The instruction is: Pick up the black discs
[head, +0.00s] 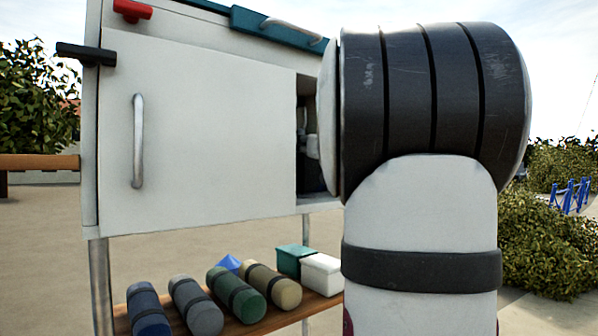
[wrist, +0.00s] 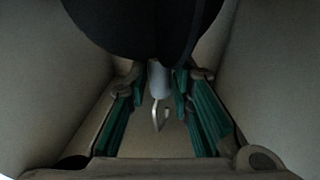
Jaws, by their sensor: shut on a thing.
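In the wrist view, large black rounded shapes, which look like the black discs (wrist: 125,25), fill the top of the picture, with a curved edge showing on the right. My gripper (wrist: 165,75) has green-padded fingers that reach up to their lower edge and are closed on them. The exact contact is dark and hard to make out. A short pale cylinder (wrist: 158,76) shows between the fingertips. In the head view my gripper and the discs are hidden behind my arm and the white cabinet (head: 215,125).
Pale walls stand close on both sides in the wrist view, with a metal hook-like handle (wrist: 160,115) below. In the head view the cabinet has an opening (head: 308,150) beside my arm. A low wooden shelf (head: 275,325) holds several rolled mats and two boxes.

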